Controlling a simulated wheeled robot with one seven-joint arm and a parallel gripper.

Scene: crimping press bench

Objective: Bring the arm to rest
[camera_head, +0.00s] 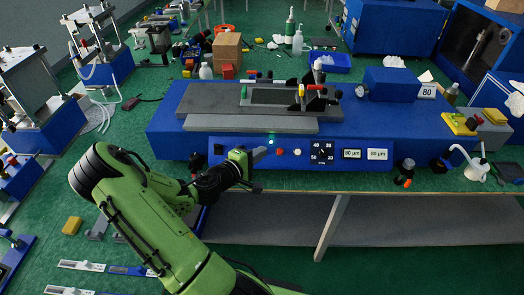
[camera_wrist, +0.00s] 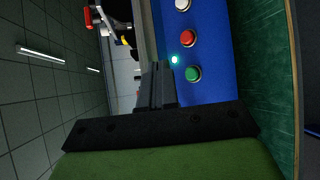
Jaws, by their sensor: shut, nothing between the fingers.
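My green arm reaches from the bottom of the head view up to the front of the blue press (camera_head: 405,118). My gripper (camera_head: 262,153) is shut and empty, in front of the left part of the press's control panel. In the wrist view its closed fingers (camera_wrist: 156,85) point toward the press. A green button (camera_wrist: 193,73), a red button (camera_wrist: 187,37) and a white button (camera_wrist: 182,5) are beside the fingers, with a small lit cyan lamp (camera_wrist: 175,59). I cannot tell whether the fingertips touch the panel.
A dial (camera_head: 323,153) and two displays sit further right on the panel. Devices crowd the left side. A yellow block (camera_head: 72,226) lies at the lower left.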

